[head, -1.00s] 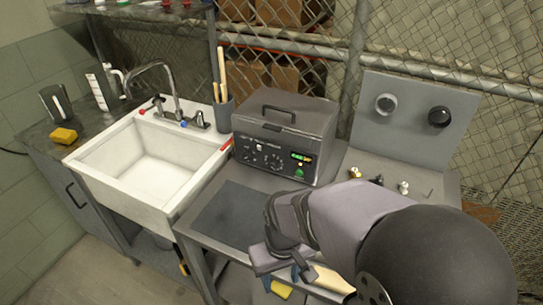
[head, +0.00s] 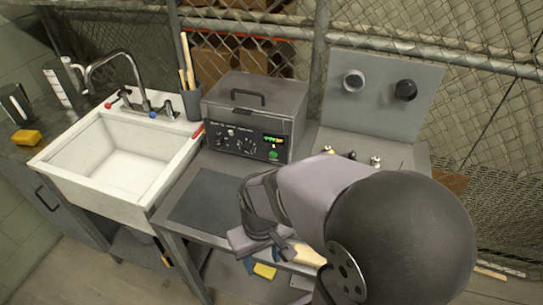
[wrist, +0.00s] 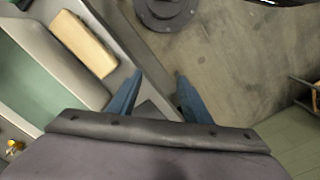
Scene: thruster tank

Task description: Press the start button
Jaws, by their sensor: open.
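The grey ultrasonic-cleaner-like machine (head: 255,115) with a top handle stands on the bench beside the sink. Its front panel has knobs, a lit green display (head: 273,140) and a round green button (head: 273,155) at the lower right, which looks like the start button. The button is in clear view and nothing touches it. My gripper (wrist: 159,75) is open and empty, with its two blue fingers apart in the wrist view. In the head view it hangs low at the bench's front edge, below and apart from the panel. The machine is not recognisable in the wrist view.
A dark mat (head: 205,197) lies on the bench before the machine. The white sink (head: 125,165) is at left. A grey panel with two round knobs (head: 380,90) stands at right, with small fittings in front. A wooden block (wrist: 85,42) shows in the wrist view.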

